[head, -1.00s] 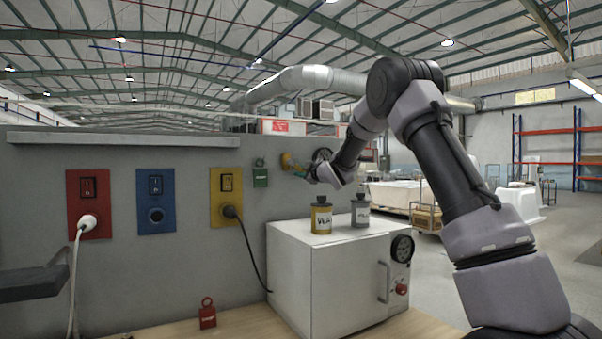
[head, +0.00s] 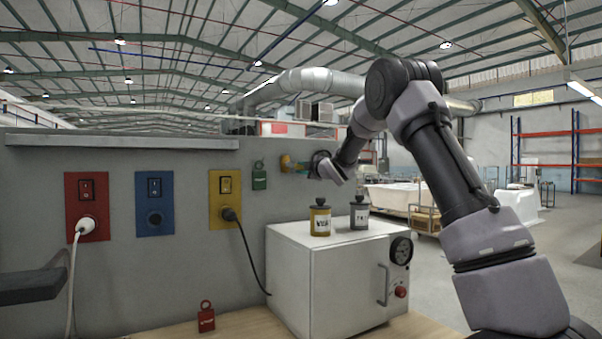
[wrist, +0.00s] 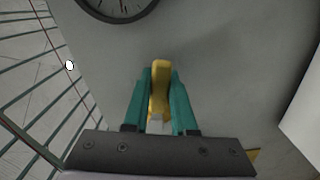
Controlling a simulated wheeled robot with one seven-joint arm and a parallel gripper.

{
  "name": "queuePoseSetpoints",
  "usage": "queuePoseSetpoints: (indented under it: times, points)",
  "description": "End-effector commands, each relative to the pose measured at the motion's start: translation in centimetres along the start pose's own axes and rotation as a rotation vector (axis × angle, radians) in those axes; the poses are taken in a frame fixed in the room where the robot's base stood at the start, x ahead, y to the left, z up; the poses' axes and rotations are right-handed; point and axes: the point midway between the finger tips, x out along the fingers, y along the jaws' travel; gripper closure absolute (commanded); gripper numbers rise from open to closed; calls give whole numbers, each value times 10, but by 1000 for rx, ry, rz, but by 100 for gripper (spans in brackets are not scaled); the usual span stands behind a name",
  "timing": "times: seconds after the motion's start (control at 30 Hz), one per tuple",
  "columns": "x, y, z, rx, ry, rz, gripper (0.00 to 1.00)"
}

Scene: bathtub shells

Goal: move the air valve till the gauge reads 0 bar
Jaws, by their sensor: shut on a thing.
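The yellow air valve (head: 286,161) is on the grey wall panel, right of the green tag. In the wrist view its yellow lever (wrist: 160,80) stands between the teal fingers. My gripper (wrist: 158,88) is shut on this lever; in the head view its teal fingertips (head: 299,167) show small beside the valve. A round dark-rimmed gauge (wrist: 118,8) is cut off at the top of the wrist view, so its reading cannot be told. In the head view my wrist partly covers the gauge (head: 321,156).
Below the valve, a white oven-like box (head: 310,285) carries a yellow bottle (head: 320,222) and a grey bottle (head: 359,217), with a separate dial (head: 401,250) on its front. Red, blue and yellow (head: 224,198) switch plates are on the panel at left. A green tag (head: 259,176) hangs close by.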

Motion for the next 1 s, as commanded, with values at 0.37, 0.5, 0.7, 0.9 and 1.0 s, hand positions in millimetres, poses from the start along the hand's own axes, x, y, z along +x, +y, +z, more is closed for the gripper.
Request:
queuePoseSetpoints:
  times: [0.37,0.5,0.7,0.9,1.0]
  points:
    - [0,9,0,-166,-1,-2,100]
    - [0,10,0,-187,-1,-2,100]
    - [0,10,0,-191,-1,-2,100]
    - [0,10,0,-191,-1,-2,68]
    - [0,10,0,-190,-1,-2,45]
